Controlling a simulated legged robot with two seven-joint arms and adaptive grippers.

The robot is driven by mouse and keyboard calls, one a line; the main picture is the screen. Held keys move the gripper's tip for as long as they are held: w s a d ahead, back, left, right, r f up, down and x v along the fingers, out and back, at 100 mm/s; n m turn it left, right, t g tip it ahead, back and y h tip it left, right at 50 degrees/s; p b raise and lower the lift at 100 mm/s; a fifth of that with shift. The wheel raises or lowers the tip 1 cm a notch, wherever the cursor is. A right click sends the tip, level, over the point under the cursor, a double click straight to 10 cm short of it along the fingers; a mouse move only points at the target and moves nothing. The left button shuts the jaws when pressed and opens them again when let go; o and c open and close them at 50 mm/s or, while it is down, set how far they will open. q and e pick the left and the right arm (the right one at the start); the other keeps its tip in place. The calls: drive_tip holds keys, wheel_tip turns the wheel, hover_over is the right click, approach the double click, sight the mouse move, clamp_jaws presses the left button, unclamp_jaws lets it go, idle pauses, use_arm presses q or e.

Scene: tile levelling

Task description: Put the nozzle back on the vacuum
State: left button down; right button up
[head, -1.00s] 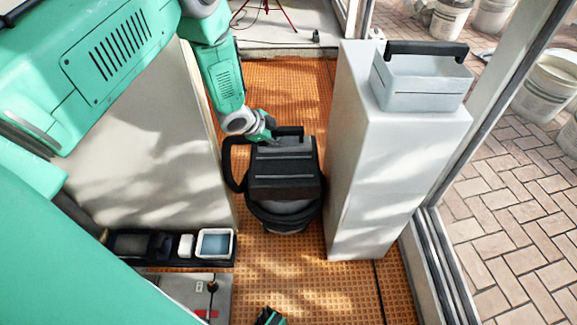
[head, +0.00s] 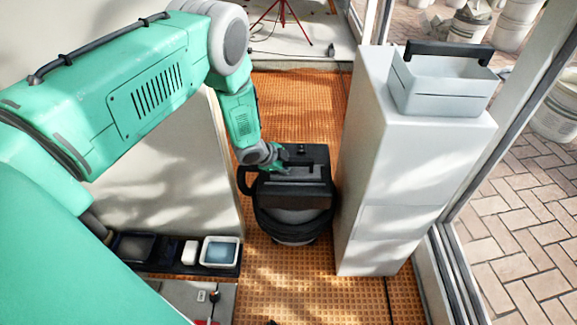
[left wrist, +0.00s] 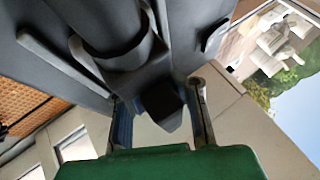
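The vacuum (head: 293,215) is a black and dark grey canister standing on the orange tiled floor, with a dark hose looping at its left side. My left gripper (head: 277,163) is at the top of the vacuum in the head view. In the left wrist view, the fingers of my left gripper (left wrist: 161,112) stand apart on either side of a dark, blunt piece (left wrist: 160,98), with narrow gaps beside it. This piece runs on from a dark tube against the grey body; I cannot tell if it is the nozzle.
A tall white cabinet (head: 392,190) stands close to the vacuum's right, with a grey black-handled toolbox (head: 445,92) on top. A low dark tray (head: 170,265) with a white tub (head: 220,251) is at the lower left. Open floor lies behind and in front of the vacuum.

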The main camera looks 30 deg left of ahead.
use_arm(q)
drive_tip(key=c, duration=1.7)
unclamp_jaws()
drive_tip(key=shift+s+f, duration=0.1)
drive_tip(key=p+v, duration=0.3)
drive_tip(key=v, duration=0.3)
drive_tip(key=shift+r, duration=0.35)
drive_tip(key=shift+s+a+r, duration=0.15)
drive_tip(key=shift+s+r, duration=0.2)
drive_tip(key=shift+s, duration=0.05)
drive_tip(key=s+d+f+n+g, duration=0.1)
drive_tip(key=s+d+n+g, duration=0.2)
drive_tip(key=s, duration=0.5)
drive_tip(key=s+d+f+n, duration=0.25)
drive_tip(key=s+d, duration=0.25)
drive_tip(key=s, duration=0.3)
drive_tip(key=s+d+r+n+g+y, duration=0.1)
drive_tip(key=s+r+n+g, duration=0.1)
drive_tip(key=s, duration=0.7)
drive_tip(key=s+d+r+n+g+y, duration=0.1)
drive_tip(key=s+n, duration=0.3)
drive_tip(key=s, duration=0.5)
drive_tip(key=shift+s+d+r+g, duration=0.3)
drive_tip(key=shift+s+r+g, duration=0.1)
drive_tip(key=shift+r+g, duration=0.15)
